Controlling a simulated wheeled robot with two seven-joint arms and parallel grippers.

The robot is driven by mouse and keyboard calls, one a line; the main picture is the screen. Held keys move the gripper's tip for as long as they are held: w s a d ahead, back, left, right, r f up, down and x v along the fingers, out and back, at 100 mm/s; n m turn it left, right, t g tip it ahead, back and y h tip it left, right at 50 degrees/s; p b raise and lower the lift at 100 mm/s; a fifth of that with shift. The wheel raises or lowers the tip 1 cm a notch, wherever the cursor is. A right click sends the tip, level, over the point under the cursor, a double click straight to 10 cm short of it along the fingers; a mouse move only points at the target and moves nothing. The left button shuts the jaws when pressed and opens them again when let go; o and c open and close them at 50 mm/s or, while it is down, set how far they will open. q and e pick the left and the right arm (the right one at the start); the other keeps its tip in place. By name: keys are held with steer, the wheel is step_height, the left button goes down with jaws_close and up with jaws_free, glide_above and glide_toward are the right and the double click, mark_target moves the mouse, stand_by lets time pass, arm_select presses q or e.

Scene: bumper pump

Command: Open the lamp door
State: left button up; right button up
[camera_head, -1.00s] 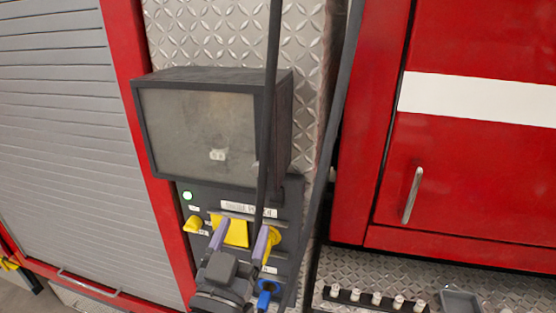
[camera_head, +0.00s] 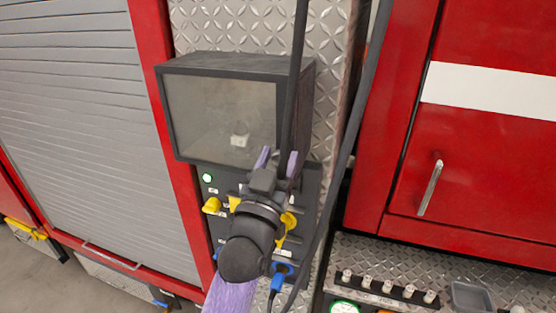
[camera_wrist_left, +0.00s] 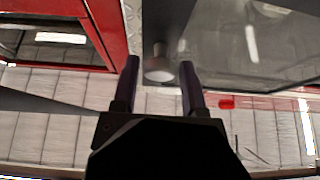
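The lamp door appears to be the dark-framed, cloudy glass front (camera_head: 220,110) of a dark box on the diamond-plate wall, and it looks shut. A small pale shape shows in the glass; I cannot tell if it is behind it or reflected. My left gripper (camera_head: 279,160) is at the box's lower right corner, its two purple fingers apart. In the left wrist view the gripper (camera_wrist_left: 160,85) is open, with a round grey knob (camera_wrist_left: 160,70) beyond and between its fingertips, next to a glass panel (camera_wrist_left: 250,45). Contact with the knob is not visible. My right gripper is out of view.
A dark upright bar (camera_head: 297,70) passes in front of the box's right side. A red cabinet door (camera_head: 480,170) stands to the right.

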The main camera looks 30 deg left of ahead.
arm_select(q)
jaws_close()
stand_by(1.1)
